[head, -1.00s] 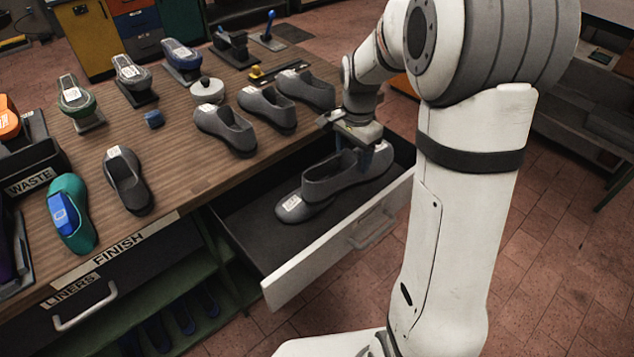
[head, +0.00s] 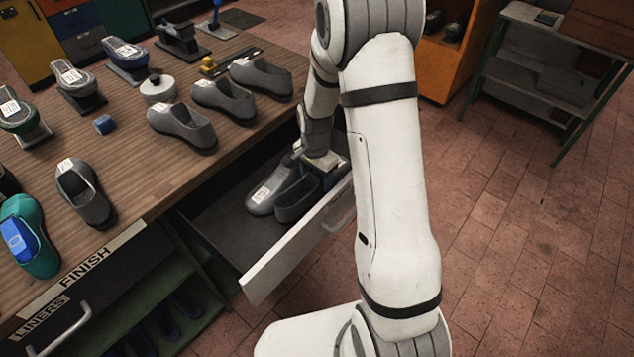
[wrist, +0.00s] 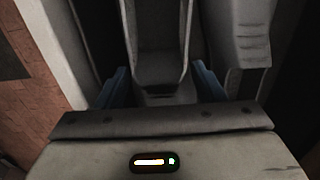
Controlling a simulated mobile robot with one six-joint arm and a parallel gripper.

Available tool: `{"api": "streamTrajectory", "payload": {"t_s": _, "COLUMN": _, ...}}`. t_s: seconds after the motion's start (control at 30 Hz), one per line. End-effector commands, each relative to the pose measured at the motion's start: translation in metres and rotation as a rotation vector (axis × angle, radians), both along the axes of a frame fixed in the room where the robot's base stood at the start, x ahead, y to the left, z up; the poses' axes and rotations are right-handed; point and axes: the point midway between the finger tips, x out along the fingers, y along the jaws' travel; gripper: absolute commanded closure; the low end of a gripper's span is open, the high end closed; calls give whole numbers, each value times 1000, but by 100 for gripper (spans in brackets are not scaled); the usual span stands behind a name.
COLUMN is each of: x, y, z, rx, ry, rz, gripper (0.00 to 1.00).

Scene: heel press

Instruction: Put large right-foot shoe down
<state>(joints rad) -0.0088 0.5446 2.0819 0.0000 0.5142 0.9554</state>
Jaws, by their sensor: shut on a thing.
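My gripper (head: 327,180) reaches down into the open drawer (head: 222,232). It is shut on a grey slip-on shoe (head: 296,203) at its heel end. In the wrist view the held shoe (wrist: 160,65) lies between the two blue fingers. The held shoe is low in the drawer, by the front panel; I cannot tell whether it touches the drawer floor. A second grey shoe with a white label (head: 262,197) lies beside it on the left, very close or touching. This second shoe also shows at the right of the wrist view (wrist: 240,35).
The drawer's white front panel (head: 290,250) stands close to the held shoe. The drawer's left part is bare. On the wooden bench (head: 150,190) stand several grey shoes, a round pot (head: 158,90), a blue block (head: 104,124) and a teal shoe (head: 25,235).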

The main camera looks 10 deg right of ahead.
Motion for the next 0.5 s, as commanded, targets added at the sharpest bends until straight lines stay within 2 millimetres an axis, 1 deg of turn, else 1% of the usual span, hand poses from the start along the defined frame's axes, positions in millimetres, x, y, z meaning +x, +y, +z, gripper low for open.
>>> {"api": "streamTrajectory", "payload": {"t_s": 0.1, "x": -1, "y": 0, "z": -18, "rx": 0, "ry": 4, "rz": 0, "gripper": 100}}
{"api": "streamTrajectory", "payload": {"t_s": 0.2, "x": 0, "y": 0, "z": -29, "rx": 0, "ry": 2, "rz": 1, "gripper": 100}}
{"api": "streamTrajectory", "payload": {"t_s": 0.5, "x": 0, "y": 0, "z": -32, "rx": 0, "ry": 0, "rz": 1, "gripper": 100}}
